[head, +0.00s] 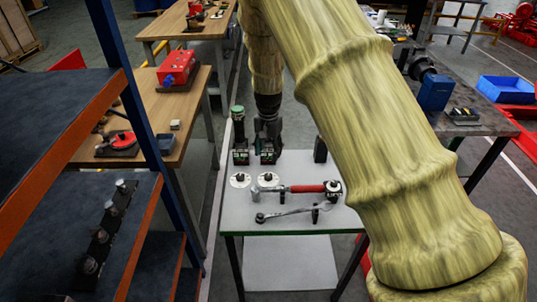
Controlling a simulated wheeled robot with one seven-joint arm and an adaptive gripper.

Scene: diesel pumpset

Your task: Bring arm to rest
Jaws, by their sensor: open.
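My arm, in a pale yellow-green sleeve, fills the middle and right of the head view and bends down at the back. My gripper (268,130) is dark, points down and is open. It is over the back of a small grey table (285,240), at or just above a dark tool with a green and red label (267,155). I cannot tell whether they touch. A similar dark tool with a green top (239,135) stands upright to its left.
A blue and orange shelf rack (62,125) stands close on the left. Wooden benches (150,105) are behind it. A dark workbench (480,128) is at right.

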